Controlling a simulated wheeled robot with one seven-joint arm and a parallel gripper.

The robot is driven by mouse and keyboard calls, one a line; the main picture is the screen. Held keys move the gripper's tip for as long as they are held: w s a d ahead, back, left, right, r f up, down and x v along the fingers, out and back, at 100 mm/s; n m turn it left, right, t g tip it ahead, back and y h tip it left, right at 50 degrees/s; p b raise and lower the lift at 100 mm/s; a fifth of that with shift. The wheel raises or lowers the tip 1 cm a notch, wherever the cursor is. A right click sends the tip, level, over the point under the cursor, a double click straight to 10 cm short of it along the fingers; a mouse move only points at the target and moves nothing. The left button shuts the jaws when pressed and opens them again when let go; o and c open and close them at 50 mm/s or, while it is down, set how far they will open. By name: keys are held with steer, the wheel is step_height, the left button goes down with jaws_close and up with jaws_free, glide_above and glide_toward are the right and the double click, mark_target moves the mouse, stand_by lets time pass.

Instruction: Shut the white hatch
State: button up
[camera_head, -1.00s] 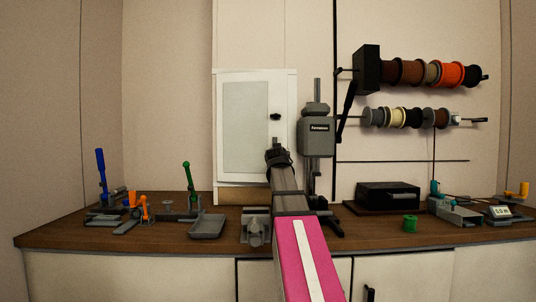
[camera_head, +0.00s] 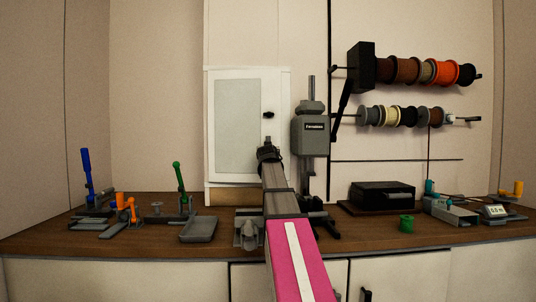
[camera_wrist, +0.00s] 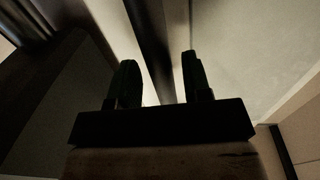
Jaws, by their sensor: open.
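The white hatch (camera_head: 237,118) is an upright panel with a grey inset and a black knob (camera_head: 268,115) near its right edge, in the head view. It looks flat in its white frame; I cannot tell whether a small gap is left. My gripper (camera_head: 268,144) is in front of its lower right part, below the knob. In the wrist view the two dark fingers (camera_wrist: 160,75) stand apart with nothing clearly between them. A pale grey panel (camera_wrist: 235,50), probably the hatch, fills the right side. Contact cannot be made out.
A grey press (camera_head: 310,130) stands close to the right of the hatch and my gripper. A grey tray (camera_head: 198,230) and lever tools lie left on the wooden worktop (camera_head: 300,243). A black box (camera_head: 383,193) sits right, below wall-mounted spools (camera_head: 405,71).

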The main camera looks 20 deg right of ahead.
steer(key=shift+x, duration=0.8)
steer(key=shift+s+a, duration=0.1)
steer(key=shift+s, duration=0.2)
steer(key=c, duration=0.8)
steer(key=shift+o, duration=0.3)
steer(key=shift+d+x, duration=0.2)
steer(key=shift+x, duration=1.1)
steer(key=shift+d+x, duration=0.25)
steer(key=shift+x, duration=1.1)
steer(key=o, duration=0.9)
steer(key=shift+s, duration=0.1)
steer(key=shift+o, duration=0.2)
steer(key=shift+s, duration=0.1)
